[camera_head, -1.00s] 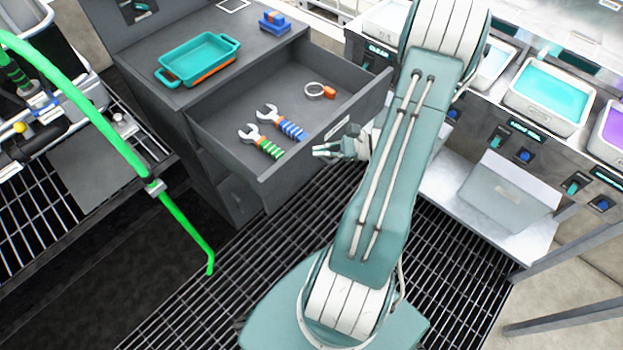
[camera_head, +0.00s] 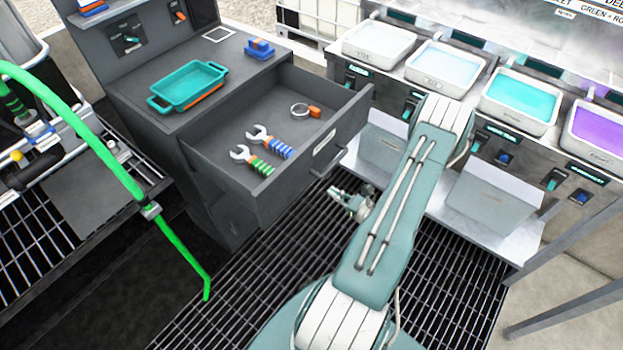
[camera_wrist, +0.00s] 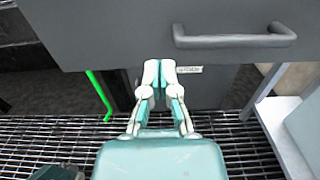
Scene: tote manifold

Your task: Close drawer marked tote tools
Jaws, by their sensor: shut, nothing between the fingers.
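The grey drawer (camera_head: 280,190) stands pulled out of the grey cabinet. Inside it lie a green-handled wrench (camera_head: 250,160), a blue-handled wrench (camera_head: 270,142) and a ring-shaped tool with an orange end (camera_head: 305,111). A bar handle (camera_head: 325,143) is on its front panel; the handle also shows at the upper right in the wrist view (camera_wrist: 235,41). My gripper (camera_head: 335,192) is shut and empty, outside the drawer front and lower than the handle. In the wrist view its fingertips (camera_wrist: 158,64) are near the front's lower edge, left of the handle. I cannot tell whether they touch.
A teal tray (camera_head: 188,86) and a small blue block (camera_head: 259,48) sit on the cabinet top. A bench with several basins, one teal (camera_head: 520,100), stands at the right. A green hose (camera_head: 120,175) hangs at the left. Grating covers the floor.

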